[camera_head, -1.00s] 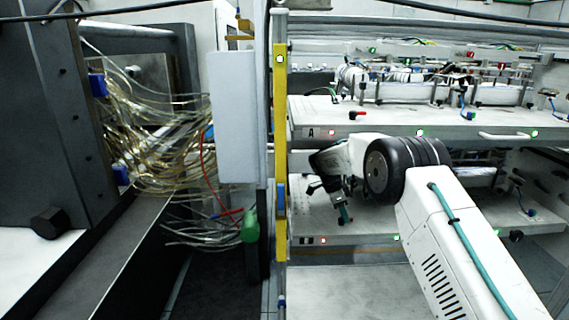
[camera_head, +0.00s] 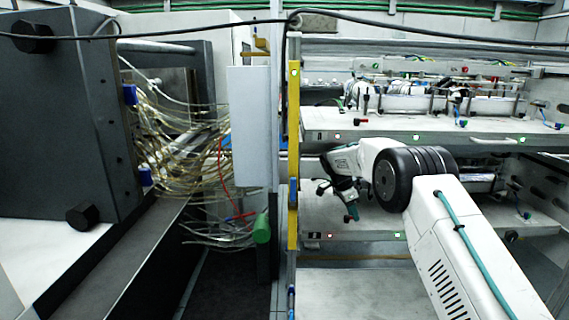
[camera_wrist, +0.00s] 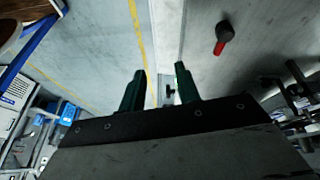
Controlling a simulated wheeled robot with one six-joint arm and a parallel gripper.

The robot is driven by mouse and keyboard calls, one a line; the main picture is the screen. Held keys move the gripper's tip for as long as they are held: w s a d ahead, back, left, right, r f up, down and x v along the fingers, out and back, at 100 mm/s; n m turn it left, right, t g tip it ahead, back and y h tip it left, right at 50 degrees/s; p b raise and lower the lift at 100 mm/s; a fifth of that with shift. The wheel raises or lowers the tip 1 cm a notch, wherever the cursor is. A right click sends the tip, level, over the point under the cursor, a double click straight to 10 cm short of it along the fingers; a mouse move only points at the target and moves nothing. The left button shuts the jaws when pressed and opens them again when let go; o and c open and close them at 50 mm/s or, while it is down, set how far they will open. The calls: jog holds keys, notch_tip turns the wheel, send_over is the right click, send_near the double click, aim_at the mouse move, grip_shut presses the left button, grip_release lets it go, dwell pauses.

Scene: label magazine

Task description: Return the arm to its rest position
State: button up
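My gripper (camera_head: 350,205) is in front of the lower shelf of the label magazine (camera_head: 430,138), pointing down, small and dark in the head view. In the wrist view its two dark green fingers (camera_wrist: 160,80) stand apart with nothing visible between them. My white arm, with its ribbed black joint, reaches in from the lower right and is bent at the wrist. It covers part of the lower shelf (camera_head: 470,228). No held object shows in either view.
A yellow post (camera_head: 293,150) stands just left of the gripper. Farther left are a tangle of clear tubes (camera_head: 175,140) and a dark machine block (camera_head: 65,120). The upper shelf carries rollers and a red-ended knob (camera_head: 365,123). A red-and-black knob (camera_wrist: 222,38) also shows in the wrist view.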

jog(key=s+f+n, duration=0.3)
jog(key=s, duration=0.1)
jog(key=s+d+r+n+g+y, duration=0.1)
jog(key=s+r+n, duration=0.4)
jog(key=s+r, duration=0.65)
jog(key=s+r+n+g+y, duration=0.15)
jog(key=s+r+n, duration=0.45)
jog(key=s, duration=1.1)
jog(key=s+r+n+t+y, duration=0.1)
jog(key=s+r+t, duration=0.1)
jog(key=s, duration=1.2)
jog(key=s+d+r+n+t+y, duration=0.1)
jog(key=s+r+t, duration=0.1)
jog(key=s, duration=1.3)
jog(key=shift+d+r, duration=0.2)
jog(key=shift+r, duration=0.55)
